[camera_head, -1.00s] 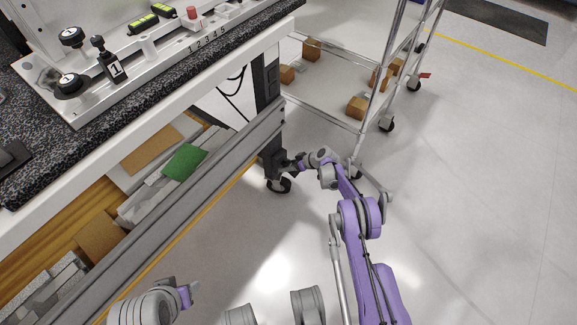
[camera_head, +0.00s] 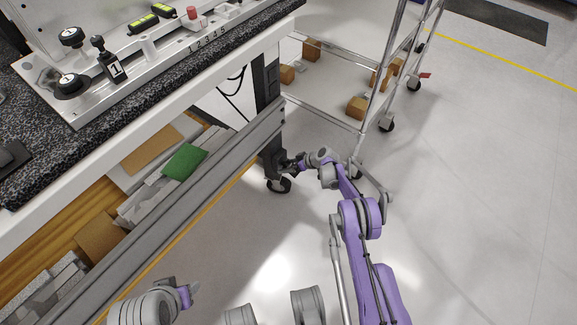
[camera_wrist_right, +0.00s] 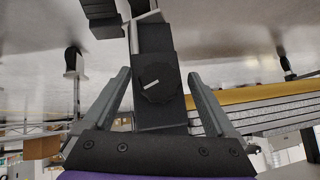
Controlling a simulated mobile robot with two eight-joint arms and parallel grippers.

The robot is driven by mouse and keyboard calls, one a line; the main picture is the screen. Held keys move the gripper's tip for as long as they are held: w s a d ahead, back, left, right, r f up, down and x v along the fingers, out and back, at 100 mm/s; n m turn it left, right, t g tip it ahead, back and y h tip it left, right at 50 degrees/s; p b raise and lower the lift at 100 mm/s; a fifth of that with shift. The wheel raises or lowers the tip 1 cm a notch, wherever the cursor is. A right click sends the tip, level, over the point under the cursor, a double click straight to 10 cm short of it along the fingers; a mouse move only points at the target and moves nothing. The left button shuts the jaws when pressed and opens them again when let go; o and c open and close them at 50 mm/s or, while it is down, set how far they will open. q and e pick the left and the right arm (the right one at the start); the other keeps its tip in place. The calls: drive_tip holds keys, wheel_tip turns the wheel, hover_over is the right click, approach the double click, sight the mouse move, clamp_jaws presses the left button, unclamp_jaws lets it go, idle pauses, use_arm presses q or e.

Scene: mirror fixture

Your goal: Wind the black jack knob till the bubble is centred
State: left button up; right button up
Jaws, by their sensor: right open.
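The black jack knob (camera_wrist_right: 158,83) with a white mark sits on the face of a dark bench leg, seen in the right wrist view. The leg (camera_head: 268,92) shows in the head view too, under the bench's right end. My right gripper (camera_head: 290,164) is at the leg's lower part, just above its caster. In the wrist view its open fingers (camera_wrist_right: 159,80) lie on either side of the knob; I cannot tell whether they touch it. Two yellow-green levels (camera_head: 144,23) (camera_head: 163,10) sit on the fixture; their bubbles are too small to read.
The fixture plate (camera_head: 150,62) on the speckled bench top carries two other black knobs (camera_head: 72,37) (camera_head: 72,84) and a red button (camera_head: 193,13). A wheeled wire cart (camera_head: 362,130) with cardboard boxes stands right of the leg. Floor to the right is clear.

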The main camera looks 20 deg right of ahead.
use_arm(q)
drive_tip(key=p+v, duration=0.2)
drive_tip(key=p, duration=0.1)
drive_tip(key=shift+w+r, duration=0.1)
drive_tip(key=shift+r, duration=0.15)
use_arm(e)
drive_tip(key=v, duration=1)
drive_tip(key=shift+s+d+r, duration=0.15)
drive_tip(key=shift+r, duration=0.1)
